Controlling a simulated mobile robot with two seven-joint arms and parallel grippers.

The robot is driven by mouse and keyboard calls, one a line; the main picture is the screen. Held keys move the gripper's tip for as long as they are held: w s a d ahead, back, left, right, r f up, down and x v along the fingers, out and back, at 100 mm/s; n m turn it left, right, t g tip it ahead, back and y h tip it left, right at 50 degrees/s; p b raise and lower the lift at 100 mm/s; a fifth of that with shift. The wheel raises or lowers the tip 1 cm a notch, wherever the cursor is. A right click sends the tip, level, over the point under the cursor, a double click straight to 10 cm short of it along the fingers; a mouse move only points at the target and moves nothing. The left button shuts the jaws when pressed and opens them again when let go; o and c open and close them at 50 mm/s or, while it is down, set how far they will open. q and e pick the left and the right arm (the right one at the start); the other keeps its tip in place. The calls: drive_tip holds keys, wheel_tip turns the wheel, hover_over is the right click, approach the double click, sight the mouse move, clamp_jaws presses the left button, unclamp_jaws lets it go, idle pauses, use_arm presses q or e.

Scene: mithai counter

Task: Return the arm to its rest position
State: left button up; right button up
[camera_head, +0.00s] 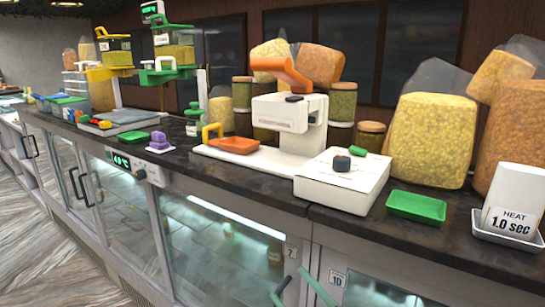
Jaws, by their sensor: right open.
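My right gripper (297,280) shows at the bottom of the head view as two teal fingers, set apart and in front of the cooler doors. Nothing shows between the fingers. They are below the counter edge, and the rest of the right arm is cut off by the frame. My left gripper and left arm are not in view.
The dark counter (465,243) runs along above glass cooler doors (215,240). Near its front edge are a white box (345,192), a green tray (416,206) and a white HEAT sign (513,200). A white press (290,120) and an orange tray (233,145) stand behind.

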drive_tip(key=s+d+f+m+g+h, duration=0.1)
drive_tip(key=s+d+f+m+h, duration=0.3)
drive_tip(key=f, duration=0.4)
drive_tip(key=s+d+f+m+h, duration=0.25)
drive_tip(key=f+m+h, duration=0.2)
drive_tip(key=f, duration=0.35)
drive_tip(key=s+d+f+m+g+h, duration=0.1)
drive_tip(key=s+d+f+m+g, duration=0.1)
drive_tip(key=s+f, duration=0.5)
drive_tip(key=s+d+f+m+g+h, duration=0.2)
drive_tip(key=s+d+f+m+g, duration=0.1)
drive_tip(key=s+f, duration=0.4)
drive_tip(key=s+d+g, duration=0.1)
drive_tip(key=s, duration=0.1)
drive_tip(key=shift+s+f+g, duration=0.15)
drive_tip(key=shift+s+g, duration=0.15)
drive_tip(key=shift+g, duration=0.1)
